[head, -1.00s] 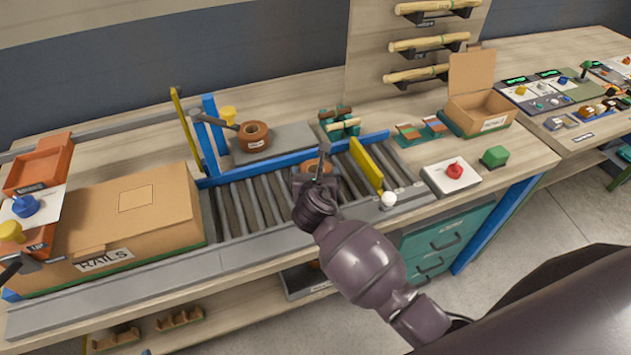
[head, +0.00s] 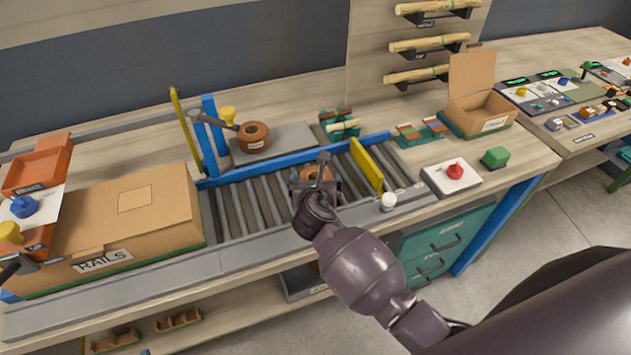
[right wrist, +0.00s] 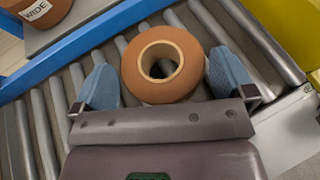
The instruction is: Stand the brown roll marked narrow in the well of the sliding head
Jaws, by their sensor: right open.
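A brown roll (head: 316,174) lies on the conveyor rollers. In the right wrist view this roll (right wrist: 185,82) sits with its pale-rimmed hole facing up; no label shows on it. My right gripper (right wrist: 163,78) is open, its two blue-grey fingers on either side of the roll, with no clear grip. In the head view my right gripper (head: 318,172) partly covers it. A second brown roll (head: 253,138) lies on a grey plate behind the rail; the right wrist view shows this roll (right wrist: 38,12) marked WIDE. I cannot pick out the sliding head's well with certainty. My left gripper is not in view.
A large carton (head: 160,215) marked RAILS stands left on the line. Blue posts (head: 213,130) and a yellow bar (head: 366,165) rise beside the rollers. A red button box (head: 452,174), green block (head: 496,157) and open small carton (head: 478,105) stand right.

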